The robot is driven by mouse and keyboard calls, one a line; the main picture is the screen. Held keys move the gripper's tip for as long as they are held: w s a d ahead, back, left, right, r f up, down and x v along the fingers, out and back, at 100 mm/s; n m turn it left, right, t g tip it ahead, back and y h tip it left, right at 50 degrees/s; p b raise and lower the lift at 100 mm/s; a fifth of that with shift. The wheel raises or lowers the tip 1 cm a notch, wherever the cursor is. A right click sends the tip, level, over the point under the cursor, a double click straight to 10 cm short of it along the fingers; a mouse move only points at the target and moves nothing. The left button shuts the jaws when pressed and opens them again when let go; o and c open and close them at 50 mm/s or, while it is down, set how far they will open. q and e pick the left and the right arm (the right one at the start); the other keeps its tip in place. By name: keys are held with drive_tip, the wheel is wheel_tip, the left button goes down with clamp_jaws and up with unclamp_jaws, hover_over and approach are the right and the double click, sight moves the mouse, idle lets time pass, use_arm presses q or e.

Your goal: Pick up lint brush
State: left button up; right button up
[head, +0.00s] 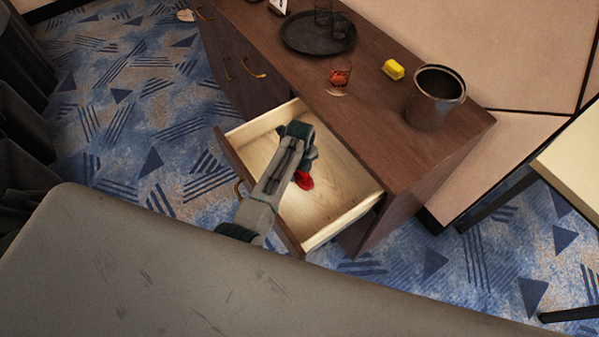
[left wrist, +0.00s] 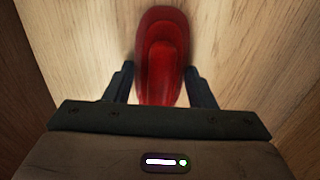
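A red, rounded object, seemingly the lint brush (head: 304,180), lies in the open drawer of the brown cabinet. My left gripper (head: 302,165) reaches down into the drawer at the brush and hides part of it in the head view. In the left wrist view the red brush (left wrist: 162,50) points away between the two dark fingers of my left gripper (left wrist: 160,85). One finger is on each side, very close to it. The fingers are apart; I cannot tell whether they touch it. My right gripper is not in view.
The drawer (head: 335,215) has pale wooden walls around the gripper. On the cabinet top (head: 300,75) stand a dark round tray (head: 300,43), a glass with a reddish drink (head: 340,74), a yellow block (head: 393,69) and a metal bucket (head: 425,108). A grey surface (head: 180,275) fills the foreground.

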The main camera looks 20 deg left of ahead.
use_arm(q)
drive_tip(key=shift+c, duration=1.1)
wheel_tip(320, 180, up, 10)
drive_tip(key=shift+b, duration=0.9)
